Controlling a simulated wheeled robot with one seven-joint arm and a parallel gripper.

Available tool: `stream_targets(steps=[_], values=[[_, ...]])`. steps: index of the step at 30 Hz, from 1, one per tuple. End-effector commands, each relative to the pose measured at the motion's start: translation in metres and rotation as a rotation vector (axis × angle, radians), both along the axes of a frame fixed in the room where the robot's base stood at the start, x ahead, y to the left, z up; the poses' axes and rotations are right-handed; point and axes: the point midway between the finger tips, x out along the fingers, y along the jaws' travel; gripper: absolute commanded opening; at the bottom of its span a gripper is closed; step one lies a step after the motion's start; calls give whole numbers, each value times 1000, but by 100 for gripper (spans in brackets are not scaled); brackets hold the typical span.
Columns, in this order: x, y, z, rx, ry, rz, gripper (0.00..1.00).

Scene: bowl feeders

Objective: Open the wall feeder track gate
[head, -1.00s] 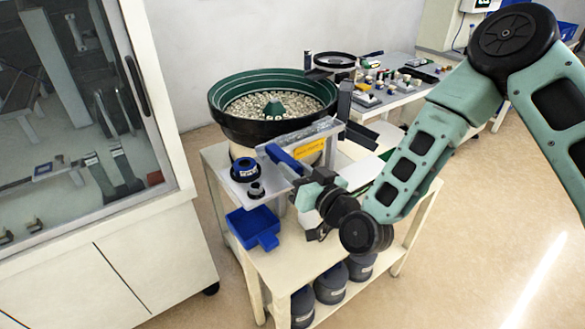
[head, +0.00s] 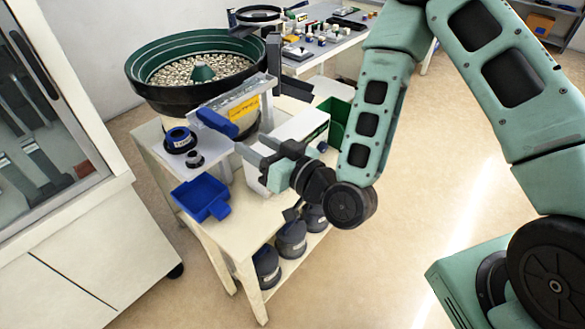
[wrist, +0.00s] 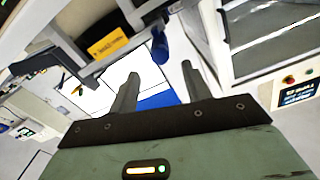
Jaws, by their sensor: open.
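The wall feeder is a green-rimmed black bowl (head: 205,98) full of small pale parts, with a grey straight track (head: 228,98) on its front right. A blue lever-like bar (head: 217,122), apparently the track gate's handle, slants down to the right at the track's front. It also shows in the wrist view (wrist: 160,45), beyond and between the fingertips. My gripper (head: 254,152) is open and empty, just to the right of and below the blue bar, apart from it. Its two fingers show in the wrist view (wrist: 160,73).
A white box (head: 302,128) and green bin (head: 336,118) stand behind my gripper. A glass-door cabinet (head: 50,100) is at left; floor at right is clear.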

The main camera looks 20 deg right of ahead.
Motion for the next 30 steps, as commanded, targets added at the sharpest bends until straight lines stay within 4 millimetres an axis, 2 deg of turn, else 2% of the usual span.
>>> stream_targets(steps=[1,2,6,30], values=[[-9,-6,0,-1,4,1,48],[-9,-6,6,-1,3,-1,48],[-16,-11,7,-1,3,-2,48],[-74,-51,1,0,4,-2,48]])
